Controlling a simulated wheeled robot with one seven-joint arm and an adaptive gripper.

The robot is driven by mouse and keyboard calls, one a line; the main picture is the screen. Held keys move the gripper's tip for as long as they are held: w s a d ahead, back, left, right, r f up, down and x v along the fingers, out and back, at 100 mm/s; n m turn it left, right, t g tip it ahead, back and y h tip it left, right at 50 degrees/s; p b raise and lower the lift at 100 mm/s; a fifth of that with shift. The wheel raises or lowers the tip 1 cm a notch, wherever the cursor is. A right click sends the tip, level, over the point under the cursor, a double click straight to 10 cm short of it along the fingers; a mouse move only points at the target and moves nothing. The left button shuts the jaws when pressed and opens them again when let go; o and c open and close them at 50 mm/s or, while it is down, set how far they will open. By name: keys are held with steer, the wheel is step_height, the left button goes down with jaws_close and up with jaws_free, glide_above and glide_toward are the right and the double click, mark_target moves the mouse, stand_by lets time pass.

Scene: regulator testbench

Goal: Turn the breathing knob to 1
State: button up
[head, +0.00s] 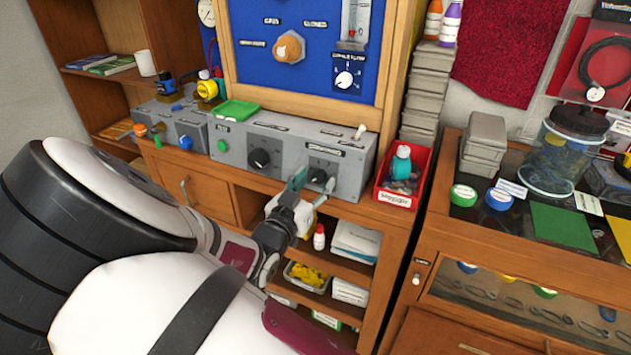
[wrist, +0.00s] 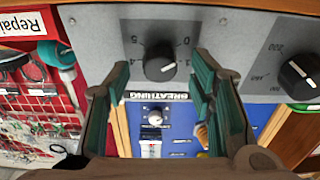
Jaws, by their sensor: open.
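The breathing knob (wrist: 160,62) is black and round, on a grey panel with a numbered dial that appears upside down in the wrist view. A pale mark on the knob appears to point right and slightly down, near the 1; the exact setting is hard to tell. The BREATHING label (wrist: 157,96) is just below it in that view. The knob (head: 319,177) is also at the right end of the grey box in the head view. My gripper (head: 311,188) is open, with its green-padded fingers on either side of the knob. I cannot tell whether they touch it.
A second black knob (head: 259,158) is left on the same grey box (head: 235,151). A red bin (head: 416,188) stands close to the box's right end. Wooden shelves (head: 340,268) with supplies lie below. A blue panel (head: 263,76) stands behind.

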steer(key=shift+w+d, duration=0.15)
steer(key=shift+w, duration=0.3)
steer(key=c, duration=1.2)
steer(key=shift+o, duration=0.2)
steer(key=shift+m, duration=0.4)
steer(key=m+h, duration=0.1)
steer(key=m, duration=0.4)
steer(key=shift+g, duration=0.4)
steer(key=m+g, duration=0.1)
steer(key=m, duration=0.4)
steer(key=shift+h+p, duration=0.3)
steer(key=shift+h, duration=0.1)
steer(key=shift+m, duration=0.4)
